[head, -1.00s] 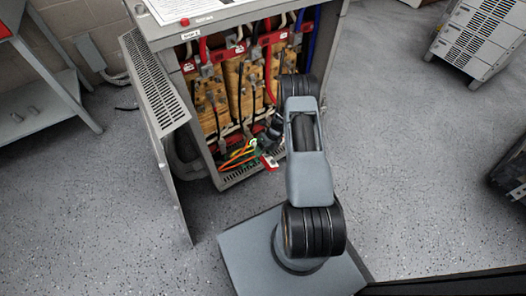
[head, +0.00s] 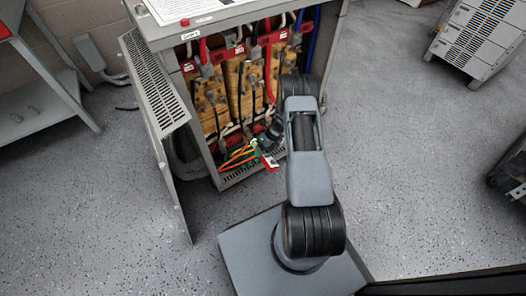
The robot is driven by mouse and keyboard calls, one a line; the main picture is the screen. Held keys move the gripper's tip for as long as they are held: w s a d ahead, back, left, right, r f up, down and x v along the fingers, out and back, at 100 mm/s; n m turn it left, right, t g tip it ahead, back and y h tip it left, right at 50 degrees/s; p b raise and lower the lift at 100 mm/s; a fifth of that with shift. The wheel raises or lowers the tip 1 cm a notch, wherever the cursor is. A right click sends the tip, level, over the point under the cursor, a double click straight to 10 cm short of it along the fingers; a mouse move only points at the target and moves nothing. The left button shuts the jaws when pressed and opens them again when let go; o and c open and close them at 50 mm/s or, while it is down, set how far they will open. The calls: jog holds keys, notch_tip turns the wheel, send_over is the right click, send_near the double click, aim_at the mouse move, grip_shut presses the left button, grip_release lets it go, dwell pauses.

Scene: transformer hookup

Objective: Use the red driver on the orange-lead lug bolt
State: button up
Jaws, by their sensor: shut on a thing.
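The transformer cabinet (head: 212,165) stands open at the front, with its coils and leads showing. An orange lead (head: 236,160) lies low in the opening, beside green and yellow leads. Its lug bolt is too small to make out. My gripper (head: 264,150) is low at the cabinet's front opening, just right of the orange lead, small and partly hidden by my wrist. It is shut on a small red and white thing (head: 268,162), which appears to be the red driver. I cannot tell whether the driver touches the bolt.
The cabinet's vented door (head: 165,130) hangs open on the left. Red, black and blue cables fill the upper opening. A grey shelf (head: 45,110) stands at the far left and a grey unit (head: 478,38) at the upper right.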

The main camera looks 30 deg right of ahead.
aim_at(269, 158)
dwell(0.4)
jog(key=shift+s+d+p, duration=0.15)
jog(key=shift+s+p, duration=0.4)
jog(key=shift+s, duration=0.6)
jog(key=shift+s+d+p, duration=0.1)
jog(key=shift+s+p, duration=0.45)
jog(key=shift+s, duration=0.55)
